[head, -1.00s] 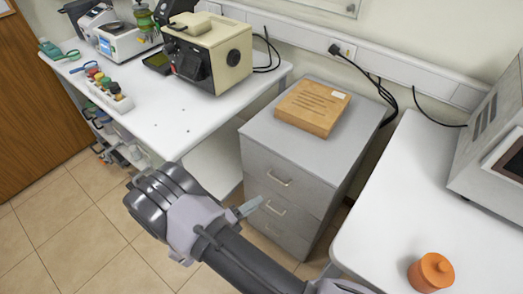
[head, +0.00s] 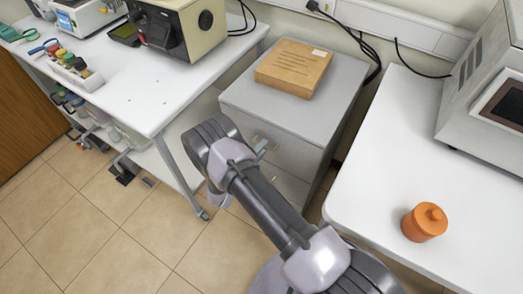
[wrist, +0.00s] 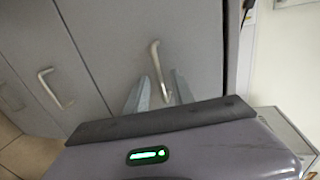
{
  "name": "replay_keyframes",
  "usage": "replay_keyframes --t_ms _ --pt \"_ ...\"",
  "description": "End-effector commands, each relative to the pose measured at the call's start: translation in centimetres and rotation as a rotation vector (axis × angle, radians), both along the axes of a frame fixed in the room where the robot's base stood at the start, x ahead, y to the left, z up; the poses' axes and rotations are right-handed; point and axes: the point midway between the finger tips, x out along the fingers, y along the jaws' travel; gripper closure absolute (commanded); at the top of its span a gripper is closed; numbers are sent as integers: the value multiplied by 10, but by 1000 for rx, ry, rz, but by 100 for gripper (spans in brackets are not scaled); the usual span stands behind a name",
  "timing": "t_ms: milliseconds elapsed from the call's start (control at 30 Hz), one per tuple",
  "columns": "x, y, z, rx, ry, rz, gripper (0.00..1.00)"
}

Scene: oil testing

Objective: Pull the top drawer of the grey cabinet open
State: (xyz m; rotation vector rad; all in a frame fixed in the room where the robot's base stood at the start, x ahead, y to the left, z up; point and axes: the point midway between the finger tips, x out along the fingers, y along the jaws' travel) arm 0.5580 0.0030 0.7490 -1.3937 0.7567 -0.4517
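The grey cabinet (head: 233,102) stands between the two white tables, partly hidden behind my arm in the head view. Its drawers look closed. In the wrist view the cabinet front is turned sideways, and the top drawer (wrist: 195,40) is the panel nearest the right edge. Its metal bar handle (wrist: 158,70) lies between the two fingertips of my gripper (wrist: 158,85). The fingers are apart, one on each side of the handle; I cannot tell whether they touch it. In the head view my gripper (head: 264,148) is at the cabinet's front, mostly hidden by my wrist.
A lower drawer handle (wrist: 55,88) shows left of the top one. A wooden block (head: 293,67) lies on the cabinet. The right table (head: 385,150) holds an orange jar (head: 424,222) and a machine. Tiled floor (head: 120,235) before the cabinet is clear.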

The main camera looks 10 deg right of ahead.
Motion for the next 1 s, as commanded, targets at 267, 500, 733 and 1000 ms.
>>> replay_keyframes --t_ms 267,500,733,1000 --pt "2 -2 0 0 0 0 70" --pt "2 -2 0 0 0 0 100" --pt "1 -2 0 0 0 -1 100" --pt "1 -2 0 0 0 -1 100"
